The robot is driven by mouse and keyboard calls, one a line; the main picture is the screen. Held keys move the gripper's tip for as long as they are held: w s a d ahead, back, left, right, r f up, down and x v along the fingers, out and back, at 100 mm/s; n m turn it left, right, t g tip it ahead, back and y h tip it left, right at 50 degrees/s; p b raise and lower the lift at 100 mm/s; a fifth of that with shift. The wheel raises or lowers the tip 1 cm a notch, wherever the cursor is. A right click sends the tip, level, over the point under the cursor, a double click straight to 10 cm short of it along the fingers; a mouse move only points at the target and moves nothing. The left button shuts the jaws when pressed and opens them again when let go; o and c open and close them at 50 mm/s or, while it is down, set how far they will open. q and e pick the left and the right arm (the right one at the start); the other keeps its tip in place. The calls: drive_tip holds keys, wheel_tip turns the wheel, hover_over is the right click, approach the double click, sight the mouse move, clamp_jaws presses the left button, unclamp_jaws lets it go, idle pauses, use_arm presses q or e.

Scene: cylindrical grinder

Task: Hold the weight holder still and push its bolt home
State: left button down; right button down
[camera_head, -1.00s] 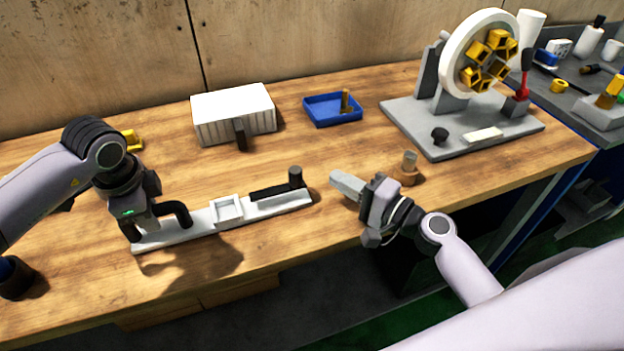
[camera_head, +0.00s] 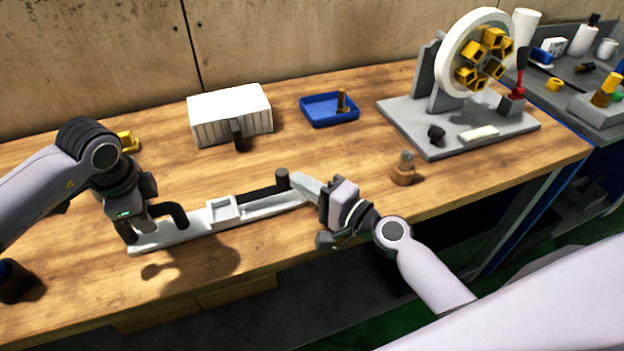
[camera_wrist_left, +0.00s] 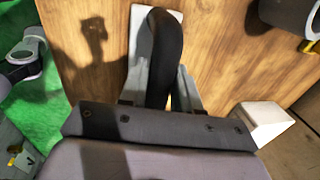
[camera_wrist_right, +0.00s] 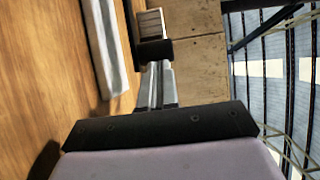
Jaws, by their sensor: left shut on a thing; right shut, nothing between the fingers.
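The weight holder (camera_head: 192,233) is a long pale bar lying near the table's front edge, with a square frame in its middle. Its black curved handle (camera_head: 174,213) stands at the left end and also shows in the left wrist view (camera_wrist_left: 163,60). My left gripper (camera_head: 142,226) is shut on this handle. The black bolt (camera_head: 260,192) lies along the right half, with an upright knob at its right end. My right gripper (camera_head: 300,184) is shut and empty, its tips at the knob's right side. The right wrist view shows the knob (camera_wrist_right: 154,50) at the fingertips (camera_wrist_right: 157,72); exact contact is unclear.
A white ribbed box (camera_head: 230,115) and a blue tray (camera_head: 330,110) stand behind the holder. A wooden piece with a metal pin (camera_head: 403,172) stands right of my right gripper. A grey fixture with a white wheel (camera_head: 460,65) is at the back right.

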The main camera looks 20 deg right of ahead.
sight(279, 182)
use_arm(q)
drive_tip(key=shift+d, duration=0.15)
use_arm(e)
drive_tip(key=shift+a, duration=1.5)
drive_tip(key=shift+d, duration=0.1)
drive_tip(key=shift+s+d, duration=0.1)
drive_tip(key=shift+d, duration=0.15)
drive_tip(key=d, duration=0.3)
drive_tip(key=shift+s+d, duration=0.1)
drive_tip(key=shift+s, duration=0.3)
drive_tip(key=v, duration=1)
use_arm(q)
drive_tip(key=c, duration=0.7)
unclamp_jaws()
